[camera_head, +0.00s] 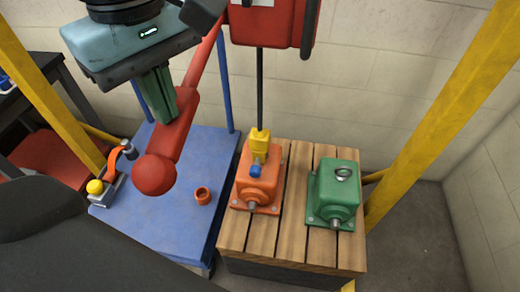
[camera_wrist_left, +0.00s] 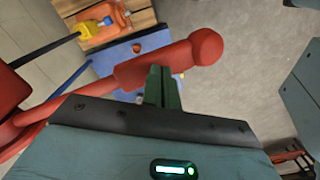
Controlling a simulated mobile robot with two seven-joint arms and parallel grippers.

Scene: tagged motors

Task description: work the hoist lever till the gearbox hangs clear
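The red hoist lever (camera_head: 181,126) hangs from the red hoist body (camera_head: 272,22) and ends in a round red knob (camera_head: 154,174). My left gripper (camera_head: 165,116) has its green fingers close together, with their tips at the lever just above the knob. The wrist view shows the fingers (camera_wrist_left: 163,88) meeting the lever (camera_wrist_left: 150,70), with no clear grip around it. An orange gearbox (camera_head: 262,188) stands on the slatted pallet under a yellow hook block (camera_head: 260,142) on a dark line (camera_head: 260,90). I see no gap under it. My right gripper is out of view.
A green gearbox (camera_head: 333,190) stands to the right on the pallet (camera_head: 290,240). A blue table (camera_head: 175,228) on the left holds a small orange cup (camera_head: 202,196) and a tool with a yellow knob (camera_head: 95,187). Yellow posts (camera_head: 450,105) flank the area.

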